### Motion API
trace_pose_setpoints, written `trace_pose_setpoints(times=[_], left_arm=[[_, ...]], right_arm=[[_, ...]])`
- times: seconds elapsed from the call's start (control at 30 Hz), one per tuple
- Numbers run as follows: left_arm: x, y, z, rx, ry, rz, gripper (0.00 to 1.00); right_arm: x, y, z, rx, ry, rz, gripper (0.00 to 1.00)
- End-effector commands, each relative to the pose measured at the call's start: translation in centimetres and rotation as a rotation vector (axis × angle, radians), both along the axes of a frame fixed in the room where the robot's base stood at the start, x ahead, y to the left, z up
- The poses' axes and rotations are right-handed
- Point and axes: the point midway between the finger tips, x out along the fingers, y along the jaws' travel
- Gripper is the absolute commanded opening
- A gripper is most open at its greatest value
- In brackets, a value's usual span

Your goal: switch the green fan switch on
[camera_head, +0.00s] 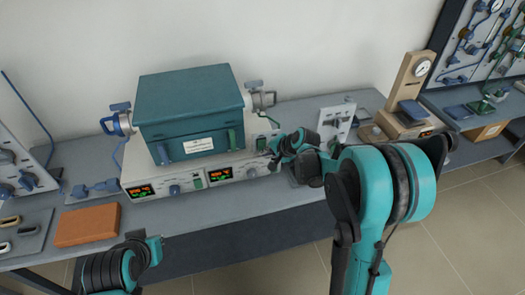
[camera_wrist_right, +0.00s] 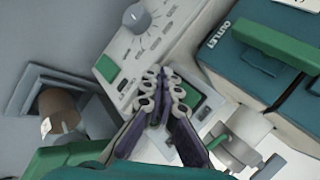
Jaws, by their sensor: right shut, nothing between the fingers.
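The furnace is a teal box (camera_head: 185,100) on a white base (camera_head: 150,188) with two lit displays on its front. In the right wrist view a green switch (camera_wrist_right: 188,97) sits in a pale frame on the base, partly hidden behind my fingers. My right gripper (camera_wrist_right: 163,76) is shut and empty, its fingertips over that frame; I cannot tell whether they touch it. In the head view this gripper (camera_head: 275,160) is at the base's right end, and the switch cannot be made out clearly. Only part of my left arm shows at lower left, without its gripper.
A green part (camera_wrist_right: 106,68) and a dial (camera_wrist_right: 136,18) are on the front panel. A green handle (camera_wrist_right: 276,45) sits on the teal box marked OUTLET. A grey fitting (camera_wrist_right: 246,130) is close to my fingers. An orange block (camera_head: 87,225) lies on the bench at left.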

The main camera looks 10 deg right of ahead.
Motion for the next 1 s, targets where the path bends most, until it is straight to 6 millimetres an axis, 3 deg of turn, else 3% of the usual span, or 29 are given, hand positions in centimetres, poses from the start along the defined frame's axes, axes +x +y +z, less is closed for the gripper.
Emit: trace_pose_setpoints(times=[1.0], left_arm=[[0.0, 0.0, -0.16, 0.0, 0.0, 0.0, 0.0]], right_arm=[[0.76, 0.04, -0.11, 0.0, 0.0, 0.0, 0.0]])
